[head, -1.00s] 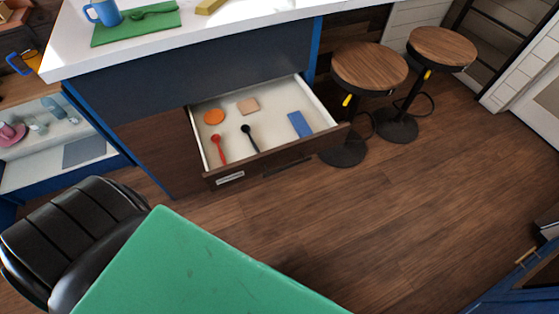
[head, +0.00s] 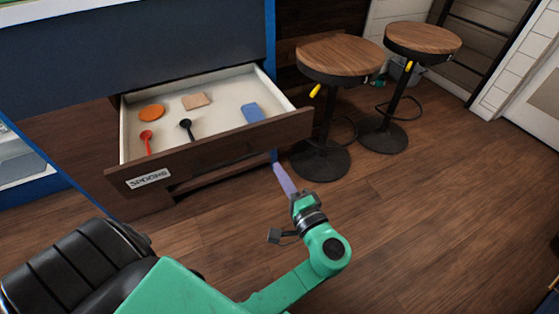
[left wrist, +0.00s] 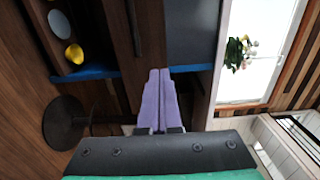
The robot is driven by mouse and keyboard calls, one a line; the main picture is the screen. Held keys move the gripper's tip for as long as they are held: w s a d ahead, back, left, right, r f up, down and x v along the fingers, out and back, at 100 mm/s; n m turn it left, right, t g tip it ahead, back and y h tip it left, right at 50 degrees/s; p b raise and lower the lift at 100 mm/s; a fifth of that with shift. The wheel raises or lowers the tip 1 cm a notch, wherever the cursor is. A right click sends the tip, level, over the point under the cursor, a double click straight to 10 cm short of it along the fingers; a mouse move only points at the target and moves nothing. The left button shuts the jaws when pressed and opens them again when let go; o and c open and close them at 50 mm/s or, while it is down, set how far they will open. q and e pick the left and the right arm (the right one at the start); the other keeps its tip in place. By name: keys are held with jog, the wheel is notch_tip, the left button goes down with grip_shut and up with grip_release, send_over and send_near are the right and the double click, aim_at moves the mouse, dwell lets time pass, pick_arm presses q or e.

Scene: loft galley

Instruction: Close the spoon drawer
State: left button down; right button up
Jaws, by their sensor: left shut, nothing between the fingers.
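The spoon drawer (head: 215,145) is pulled out of the counter unit, with a brown wooden front and a label reading SPOONS (head: 149,179). Inside it lie a red spoon (head: 146,138), a black spoon (head: 186,126), an orange disc (head: 151,112), a tan piece (head: 196,101) and a blue piece (head: 252,112). My left gripper (head: 279,168) is shut and empty, its purple fingers just below and in front of the drawer front's right part. In the left wrist view its fingers (left wrist: 159,72) are together, pointing at brown wood panels; contact cannot be told. My right gripper is not in view.
Two round wooden stools (head: 340,60) (head: 423,38) stand right of the drawer on dark bases. The wooden floor (head: 430,220) in front and to the right is clear.

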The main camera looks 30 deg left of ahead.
aim_at(254, 132)
pick_arm(q)
jog(key=x, duration=1.3)
jog(key=shift+a, duration=0.3)
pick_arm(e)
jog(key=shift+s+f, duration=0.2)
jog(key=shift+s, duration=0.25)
pick_arm(q)
jog(key=shift+w, duration=0.1)
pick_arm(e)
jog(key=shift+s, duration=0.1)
